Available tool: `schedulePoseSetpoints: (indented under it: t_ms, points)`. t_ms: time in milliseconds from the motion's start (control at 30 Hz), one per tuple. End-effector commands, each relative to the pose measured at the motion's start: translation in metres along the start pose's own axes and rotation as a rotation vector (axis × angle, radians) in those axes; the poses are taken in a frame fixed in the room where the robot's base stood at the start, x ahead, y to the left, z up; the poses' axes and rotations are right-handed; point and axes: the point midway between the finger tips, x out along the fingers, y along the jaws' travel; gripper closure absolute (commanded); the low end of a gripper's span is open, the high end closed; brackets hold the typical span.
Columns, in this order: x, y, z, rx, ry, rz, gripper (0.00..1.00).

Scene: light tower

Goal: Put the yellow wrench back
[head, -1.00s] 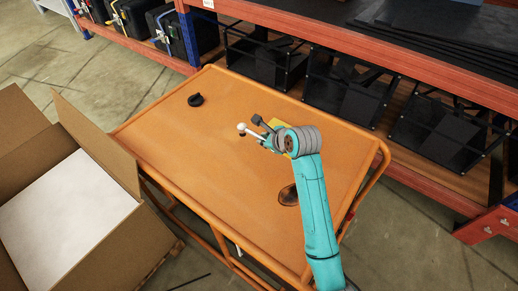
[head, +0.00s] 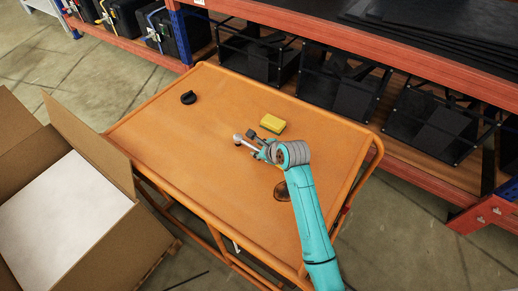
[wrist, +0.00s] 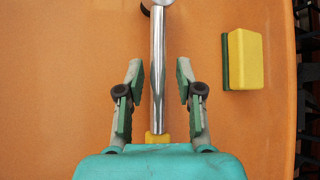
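A silver wrench-like tool with a rounded head (head: 238,138) lies on the orange cart top. In the wrist view its shiny shaft (wrist: 158,70) runs up the middle, with a small yellow part (wrist: 157,138) at its near end, partly hidden by my gripper body. I cannot tell whether that yellow part belongs to the tool. My gripper (wrist: 160,72) is open, its two green-padded fingers on either side of the shaft with gaps. It also shows in the head view (head: 256,148), over the tool's near end.
A yellow and green sponge (head: 272,124) lies just behind my gripper. A black ring-like object (head: 188,98) lies at the cart's far left. An open cardboard box (head: 100,150) stands left of the cart (head: 165,135). An orange shelf with black racks (head: 340,85) runs behind.

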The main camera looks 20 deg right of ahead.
Motion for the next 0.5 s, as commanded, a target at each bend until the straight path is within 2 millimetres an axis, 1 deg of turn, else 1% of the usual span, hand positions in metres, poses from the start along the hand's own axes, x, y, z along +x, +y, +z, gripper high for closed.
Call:
schedulePoseSetpoints:
  t_ms: [333,467,500]
  points:
    - [-0.003,0.0,0.0,0.0,0.0,0.0,0.58]
    - [-0.016,-0.001,0.0,0.0,-0.001,-0.002,0.58]
    - [-0.023,-0.001,0.0,0.0,-0.001,-0.002,0.58]
